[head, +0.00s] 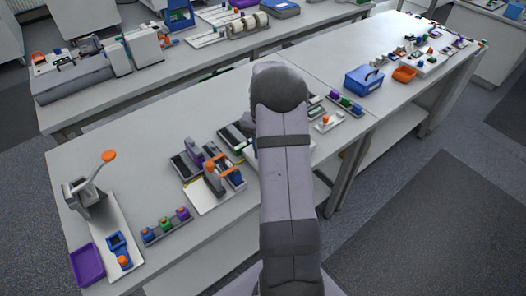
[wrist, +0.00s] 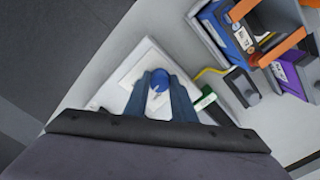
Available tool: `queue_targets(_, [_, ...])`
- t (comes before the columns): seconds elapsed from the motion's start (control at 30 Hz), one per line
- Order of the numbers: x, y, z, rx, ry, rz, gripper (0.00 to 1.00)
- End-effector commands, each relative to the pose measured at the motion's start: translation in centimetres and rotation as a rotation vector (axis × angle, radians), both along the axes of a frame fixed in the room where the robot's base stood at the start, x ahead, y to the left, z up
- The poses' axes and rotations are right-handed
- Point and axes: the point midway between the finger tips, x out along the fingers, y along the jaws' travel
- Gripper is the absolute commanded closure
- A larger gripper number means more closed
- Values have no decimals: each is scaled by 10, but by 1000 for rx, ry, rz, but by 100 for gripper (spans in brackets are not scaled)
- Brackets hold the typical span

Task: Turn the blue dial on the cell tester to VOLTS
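In the wrist view, the blue dial (wrist: 159,80) with a pale mark on its face stands over a white plate (wrist: 118,73), which appears to be the cell tester. My gripper (wrist: 161,84) is over the dial, with one dark blue-grey finger on each side of it. I cannot tell whether the fingers touch the dial. The VOLTS marking cannot be read; a green label (wrist: 206,99) sits right of the fingers. In the head view my arm hides the gripper and the dial.
In the wrist view, a blue and orange device (wrist: 240,35) stands at upper right. In the head view, an orange-handled clamp (head: 212,176), button strip (head: 166,227) and purple tray (head: 88,264) lie left of my arm. A blue caddy (head: 363,80) stands to the right.

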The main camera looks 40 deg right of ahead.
Motion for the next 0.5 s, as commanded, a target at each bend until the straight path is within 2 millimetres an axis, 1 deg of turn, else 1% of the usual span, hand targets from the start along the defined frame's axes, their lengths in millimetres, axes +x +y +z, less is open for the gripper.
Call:
queue_targets(0.03, [1, -1, 1, -3, -3, 0, 65])
queue_targets(0.07, [1, -1, 1, -2, -3, 1, 58])
queue_targets(0.37, [0, 0, 1, -1, -2, 1, 58])
queue_targets(0.5, [1, -1, 7, -3, -3, 1, 58])
